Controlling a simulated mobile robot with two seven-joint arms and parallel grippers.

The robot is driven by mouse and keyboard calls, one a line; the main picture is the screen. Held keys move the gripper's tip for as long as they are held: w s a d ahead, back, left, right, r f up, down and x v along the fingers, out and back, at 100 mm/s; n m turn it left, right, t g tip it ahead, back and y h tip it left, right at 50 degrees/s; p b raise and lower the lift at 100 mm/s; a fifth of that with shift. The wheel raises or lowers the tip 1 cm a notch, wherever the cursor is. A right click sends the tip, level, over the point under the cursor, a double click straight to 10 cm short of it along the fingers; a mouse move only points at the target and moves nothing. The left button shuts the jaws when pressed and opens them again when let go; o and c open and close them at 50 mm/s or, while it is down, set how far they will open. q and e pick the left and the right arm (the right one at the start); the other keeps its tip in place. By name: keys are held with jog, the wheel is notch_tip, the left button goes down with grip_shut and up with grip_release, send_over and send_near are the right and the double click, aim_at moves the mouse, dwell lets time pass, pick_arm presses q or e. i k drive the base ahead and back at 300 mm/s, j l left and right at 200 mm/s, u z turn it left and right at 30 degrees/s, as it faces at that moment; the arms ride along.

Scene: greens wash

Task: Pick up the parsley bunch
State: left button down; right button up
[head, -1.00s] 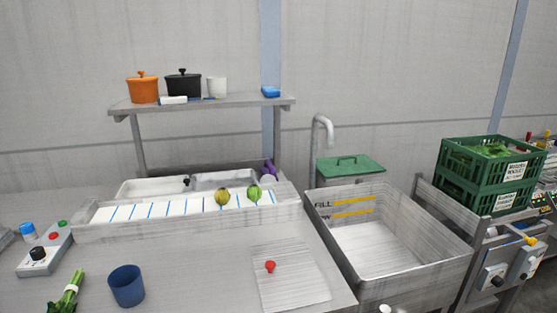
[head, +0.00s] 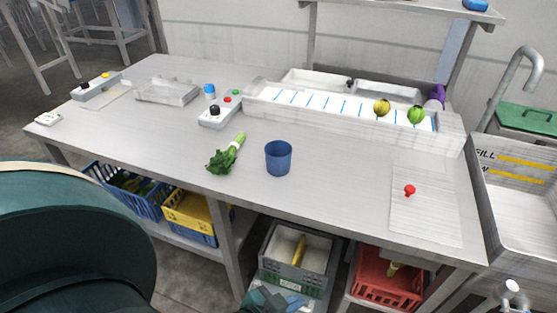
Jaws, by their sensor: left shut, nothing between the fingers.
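The parsley bunch (head: 222,158) lies on the steel worktop, left of the blue cup (head: 278,158). Its dark leaves point to the lower left and its pale green stems to the upper right. My right gripper is not in view.
A white trough (head: 340,112) with two round vegetables stands behind. A control box (head: 218,112) sits behind the parsley. Crates, including a red one (head: 385,280), stand below.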

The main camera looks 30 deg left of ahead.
aim_at(222, 162)
jog(key=u, duration=1.45)
jog(key=i+j, duration=0.15)
jog(key=j, duration=0.2)
jog(key=i+j, duration=0.2)
jog(key=i+j+z, duration=0.15)
jog(key=j, duration=0.15)
jog(key=i+j+z, duration=0.15)
jog(key=j, duration=0.2)
jog(key=j+z, duration=0.15)
jog(key=j, duration=0.2)
